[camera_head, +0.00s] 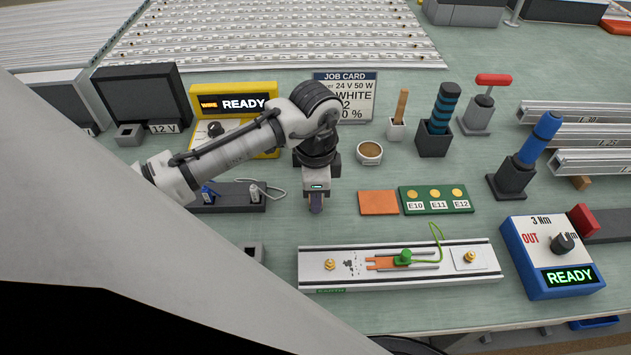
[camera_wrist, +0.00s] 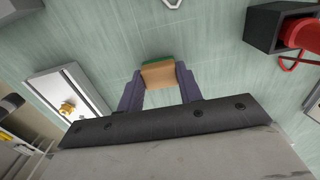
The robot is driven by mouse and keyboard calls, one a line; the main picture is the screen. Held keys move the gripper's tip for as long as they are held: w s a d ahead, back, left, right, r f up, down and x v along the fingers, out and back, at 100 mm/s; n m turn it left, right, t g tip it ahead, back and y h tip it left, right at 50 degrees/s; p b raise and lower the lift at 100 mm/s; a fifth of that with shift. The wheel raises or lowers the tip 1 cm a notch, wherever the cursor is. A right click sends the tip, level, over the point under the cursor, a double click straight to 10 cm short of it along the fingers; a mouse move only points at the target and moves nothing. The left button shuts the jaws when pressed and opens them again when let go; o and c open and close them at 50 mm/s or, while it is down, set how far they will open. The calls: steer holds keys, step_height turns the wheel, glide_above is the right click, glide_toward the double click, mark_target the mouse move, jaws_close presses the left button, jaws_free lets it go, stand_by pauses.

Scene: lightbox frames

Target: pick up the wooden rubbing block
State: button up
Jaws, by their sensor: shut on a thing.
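The wooden rubbing block (camera_wrist: 159,77) is tan with a green far edge. In the wrist view it sits between the two purple-grey fingers of my gripper (camera_wrist: 159,71), which are shut on its sides. In the head view my gripper (camera_head: 316,207) points down over the bench, left of the orange pad and behind the left end of the metal rail. The block is hidden there behind the gripper. I cannot tell whether the block touches the bench.
The metal rail (camera_head: 320,278) with a green clip lies in front. An orange square pad (camera_head: 379,203) and a green holder (camera_head: 437,208) lie right. A dark block with cables (camera_head: 230,207) is close on the left. Green bench shows between them.

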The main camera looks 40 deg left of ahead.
step_height(320, 180, up, 28)
steer(key=b, duration=0.1)
steer(key=shift+f, duration=0.15)
steer(key=o, duration=0.4)
steer(key=c, duration=0.3)
steer(key=shift+s+f, duration=0.1)
